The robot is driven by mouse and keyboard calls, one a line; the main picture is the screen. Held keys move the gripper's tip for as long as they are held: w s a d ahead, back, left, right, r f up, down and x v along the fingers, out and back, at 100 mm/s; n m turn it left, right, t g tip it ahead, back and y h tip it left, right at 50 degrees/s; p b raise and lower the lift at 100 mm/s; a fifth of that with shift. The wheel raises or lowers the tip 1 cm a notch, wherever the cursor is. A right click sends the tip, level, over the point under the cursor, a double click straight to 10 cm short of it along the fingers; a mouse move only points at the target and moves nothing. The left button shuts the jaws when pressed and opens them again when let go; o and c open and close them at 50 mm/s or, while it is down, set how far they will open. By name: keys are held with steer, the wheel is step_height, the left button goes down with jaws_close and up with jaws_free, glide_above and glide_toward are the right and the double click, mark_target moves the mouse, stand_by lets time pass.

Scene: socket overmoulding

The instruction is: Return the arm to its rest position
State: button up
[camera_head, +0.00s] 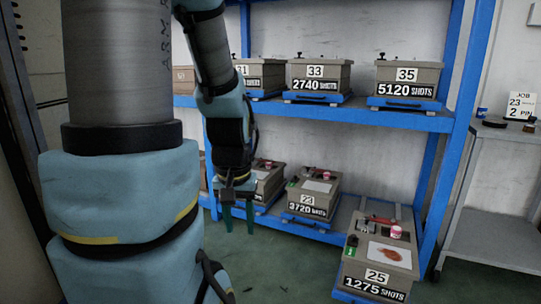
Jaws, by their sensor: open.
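My arm fills the left of the head view and bends down from the top. My gripper (238,218) hangs with its two dark green fingers pointing down. The fingers are apart with nothing visible between them. The gripper shows in front of the lower shelf, to the left of the box marked 23. Whether it touches anything behind it cannot be told, but it looks free.
A blue rack (455,150) holds boxes marked 31, 33 (318,76) and 35 (407,82) above, and 23 (313,195) below. Box 25 (378,262) sits forward at the right. A grey side table (495,240) carries a job card (521,106). Green floor shows below the gripper.

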step_height(320, 180, up, 28)
steer(key=p, duration=2.6)
